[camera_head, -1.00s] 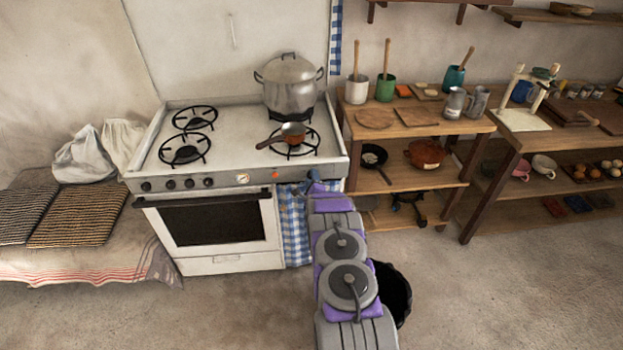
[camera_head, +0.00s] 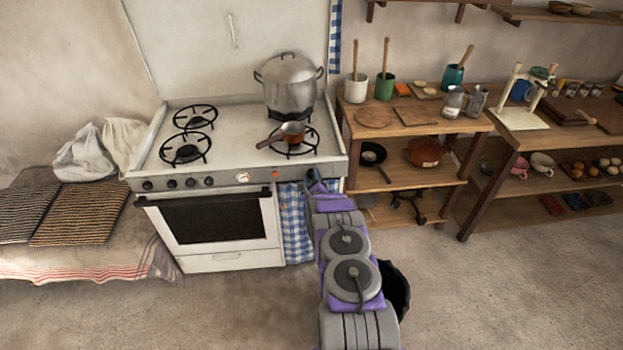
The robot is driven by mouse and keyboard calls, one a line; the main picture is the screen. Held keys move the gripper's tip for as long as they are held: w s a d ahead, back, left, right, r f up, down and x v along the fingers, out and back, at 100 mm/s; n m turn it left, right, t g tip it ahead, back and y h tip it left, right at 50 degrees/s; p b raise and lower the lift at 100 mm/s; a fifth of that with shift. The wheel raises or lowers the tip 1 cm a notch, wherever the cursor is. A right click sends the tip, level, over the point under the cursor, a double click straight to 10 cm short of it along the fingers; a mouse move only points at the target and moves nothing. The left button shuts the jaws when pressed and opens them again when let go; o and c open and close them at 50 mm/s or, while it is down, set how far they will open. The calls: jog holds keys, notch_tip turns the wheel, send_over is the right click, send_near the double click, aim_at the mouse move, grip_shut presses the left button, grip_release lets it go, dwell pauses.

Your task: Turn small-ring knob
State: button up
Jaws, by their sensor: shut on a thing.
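The white stove (camera_head: 215,260) stands at the left centre with a grey front panel. Several dark knobs (camera_head: 190,182) sit on the panel's left half. My gripper (camera_head: 312,178) is at the panel's right end, reached by my purple and grey arm from below. Its jaws are small in view and closed at the panel; the small-ring knob they hold there is hidden behind them. A small brown saucepan (camera_head: 291,132) sits on the front right burner, its handle pointing left. A round dial (camera_head: 243,177) and a red button (camera_head: 275,175) are left of my gripper.
A large lidded pot (camera_head: 289,88) stands on the back right burner. A blue checked towel (camera_head: 293,225) hangs just left of my arm. A wooden shelf unit (camera_head: 425,128) stands close on the right. A black bin (camera_head: 395,290) is beside my arm. The floor in front is clear.

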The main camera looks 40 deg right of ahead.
jog(key=shift+s+f, duration=0.2)
jog(key=shift+f, duration=0.25)
jog(key=o, duration=0.8)
jog(key=shift+d, duration=0.1)
jog(key=shift+c, duration=0.2)
jog(key=shift+o, duration=1.4)
jog(key=shift+w+d+r, duration=0.1)
jog(key=shift+r, duration=0.1)
jog(key=p+v, duration=0.3)
jog(key=v, duration=1.4)
jog(key=shift+a, duration=0.25)
